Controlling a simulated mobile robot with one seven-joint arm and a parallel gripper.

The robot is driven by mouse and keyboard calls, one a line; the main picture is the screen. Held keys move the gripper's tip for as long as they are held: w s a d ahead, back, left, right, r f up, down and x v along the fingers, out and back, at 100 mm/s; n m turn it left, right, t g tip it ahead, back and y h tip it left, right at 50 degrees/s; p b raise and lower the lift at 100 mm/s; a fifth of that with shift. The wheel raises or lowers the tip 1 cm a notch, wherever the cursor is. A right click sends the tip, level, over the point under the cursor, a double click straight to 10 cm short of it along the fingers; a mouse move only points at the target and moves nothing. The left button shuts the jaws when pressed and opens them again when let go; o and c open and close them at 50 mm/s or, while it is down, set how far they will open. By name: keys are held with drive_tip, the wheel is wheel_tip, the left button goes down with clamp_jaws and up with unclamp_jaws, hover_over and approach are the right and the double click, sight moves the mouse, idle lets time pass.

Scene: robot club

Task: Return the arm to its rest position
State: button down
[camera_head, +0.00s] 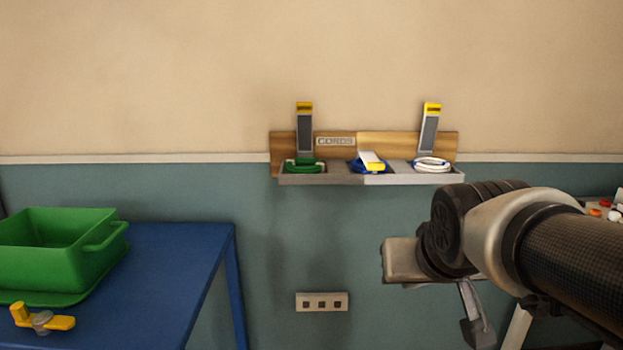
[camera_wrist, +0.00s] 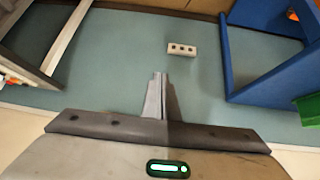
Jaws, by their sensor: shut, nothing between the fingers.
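My arm reaches in from the right edge in the head view, in front of the teal lower wall. My gripper (camera_head: 478,330) points downward below the wrist there, beside the wall and clear of the blue table. In the wrist view the two fingers of my gripper (camera_wrist: 160,82) meet in the middle, shut with nothing between them. No object touches the fingers in either view.
A blue table (camera_head: 180,255) holds a green bin (camera_head: 40,255) and a yellow-and-grey part (camera_head: 42,320). A wall rack (camera_head: 372,178) carries several coiled cords. A socket plate (camera_head: 321,301) is on the wall; it also shows in the wrist view (camera_wrist: 182,48).

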drive_tip(key=s+a+f+g, duration=0.2)
drive_tip(key=s+f, duration=0.1)
drive_tip(key=s, duration=0.8)
wheel_tip(320, 180, up, 28)
drive_tip(key=p, duration=2.8)
drive_tip(key=shift+f+n+g+y, duration=0.2)
drive_tip(key=shift+n+g+y, duration=0.1)
drive_tip(key=shift+y, duration=0.1)
